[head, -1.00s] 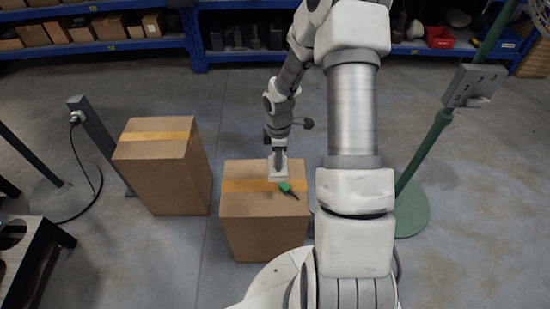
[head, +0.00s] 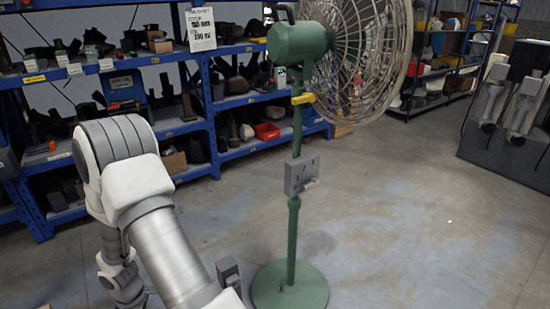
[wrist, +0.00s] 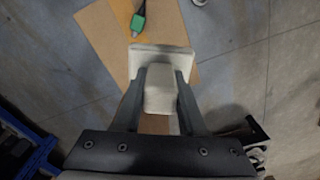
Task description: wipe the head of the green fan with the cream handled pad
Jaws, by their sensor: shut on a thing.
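The green fan (head: 298,42) stands upright on its round base (head: 290,286) in the middle of the head view. Its round wire cage (head: 362,58) faces right and is partly cut off at the top. A grey switch box (head: 302,175) is on its pole. My gripper (wrist: 160,98) is shut on the handle of the cream handled pad (wrist: 146,53) in the wrist view. The pad's flat plate lies beyond the fingertips. The gripper and pad do not show in the head view now, and the pad is well away from the fan head.
Blue shelves (head: 215,105) with bins stand behind the fan. A grey machine (head: 507,115) is at right. The floor right of the fan is clear.

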